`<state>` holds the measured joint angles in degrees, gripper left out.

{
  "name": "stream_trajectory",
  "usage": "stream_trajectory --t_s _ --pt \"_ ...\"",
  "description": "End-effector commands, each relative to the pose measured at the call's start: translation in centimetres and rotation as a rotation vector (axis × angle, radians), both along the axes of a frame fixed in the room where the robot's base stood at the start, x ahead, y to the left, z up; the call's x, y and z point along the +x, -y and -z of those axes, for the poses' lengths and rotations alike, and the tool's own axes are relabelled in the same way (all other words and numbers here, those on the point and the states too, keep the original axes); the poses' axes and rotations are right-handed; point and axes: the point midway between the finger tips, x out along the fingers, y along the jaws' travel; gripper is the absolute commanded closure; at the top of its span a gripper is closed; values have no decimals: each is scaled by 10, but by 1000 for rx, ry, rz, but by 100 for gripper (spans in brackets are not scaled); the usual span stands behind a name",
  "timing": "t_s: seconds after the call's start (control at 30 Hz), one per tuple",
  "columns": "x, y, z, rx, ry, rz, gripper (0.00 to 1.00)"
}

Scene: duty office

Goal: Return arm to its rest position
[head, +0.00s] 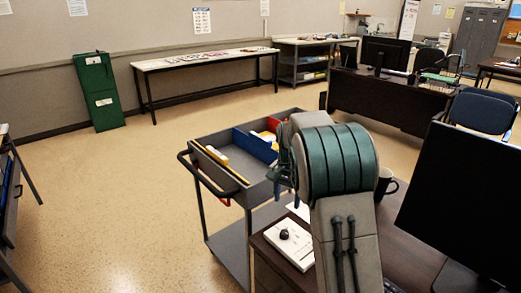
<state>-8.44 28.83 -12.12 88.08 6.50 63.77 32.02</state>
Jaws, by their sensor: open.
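My arm (335,165) rises from the lower middle of the head view, a grey link with wide dark green bands at its bent joint. My gripper (279,184) shows only in part, at the left side of that joint, above the right end of the grey cart. It is open, and I see nothing held in it. The rest of my gripper is hidden behind my arm.
The grey cart (216,194) holds yellow and blue items. Close by, a dark desk (400,235) bears a white device (290,243), a dark mug (386,183) and a large monitor (470,200). A green cabinet (98,92) stands at the back left.

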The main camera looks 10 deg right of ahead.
Motion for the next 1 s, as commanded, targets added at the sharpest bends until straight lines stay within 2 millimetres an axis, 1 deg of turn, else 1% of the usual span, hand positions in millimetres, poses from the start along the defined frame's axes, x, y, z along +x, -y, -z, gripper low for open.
stream_trajectory --t_s 0.07,0.17,0.27,0.3,0.47,0.5,0.57,0.6,0.73,0.8,0.9,1.0 --pt "-7 1 -8 4 8 -10 50" --pt "-27 2 -27 15 28 -50 50" --pt "-57 4 -47 24 52 -105 50" --pt "-69 3 -54 27 62 -130 50" --pt "-121 3 -77 29 105 -233 50" --pt "-134 3 -82 27 115 -260 50" --pt "-154 2 -87 23 132 -300 50" --pt "-167 1 -90 20 142 -327 50" --pt "-211 1 -96 0 174 -415 50" --pt "-234 0 -96 -14 190 -461 50" --pt "-263 -1 -93 -35 212 -523 50" --pt "-286 0 -88 -56 226 -572 50"
